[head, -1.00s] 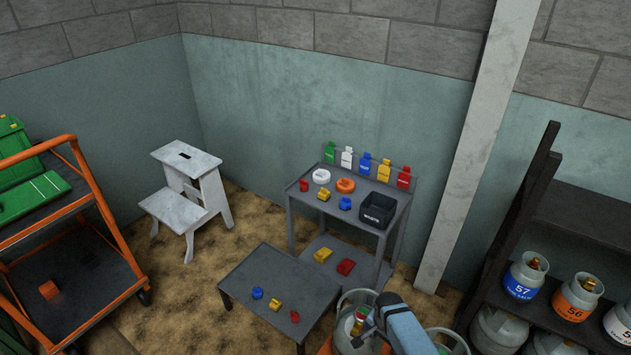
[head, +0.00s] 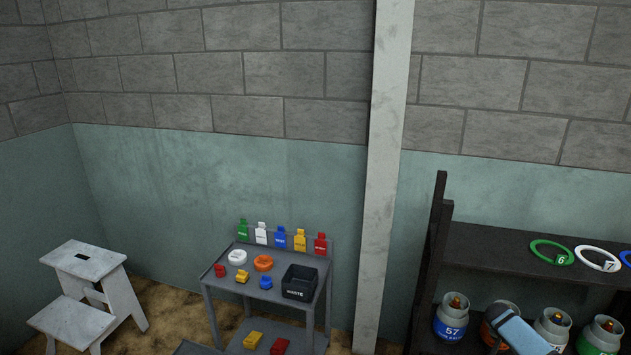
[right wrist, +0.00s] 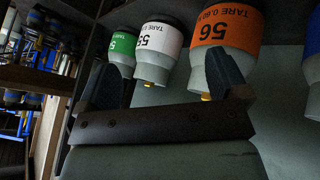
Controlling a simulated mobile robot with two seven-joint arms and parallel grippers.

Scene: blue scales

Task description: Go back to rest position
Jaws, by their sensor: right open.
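My right gripper (right wrist: 168,78) is open in the right wrist view. Its two dark fingers stand wide apart with nothing held between them. Gas cylinders with orange (right wrist: 228,30), white (right wrist: 160,42) and green (right wrist: 122,45) bands appear upside down beyond the fingers. In the head view a blue-grey part of my right arm (head: 522,333) shows at the lower right, in front of the shelf cylinders and partly covering one. My left gripper is not in view.
A dark shelf (head: 490,242) at the right holds cylinders, including one with a blue band (head: 447,328), and coloured rings (head: 551,252). A grey workbench (head: 222,288) carries small coloured parts and a black bin (head: 300,281). A white step stool (head: 84,262) stands left.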

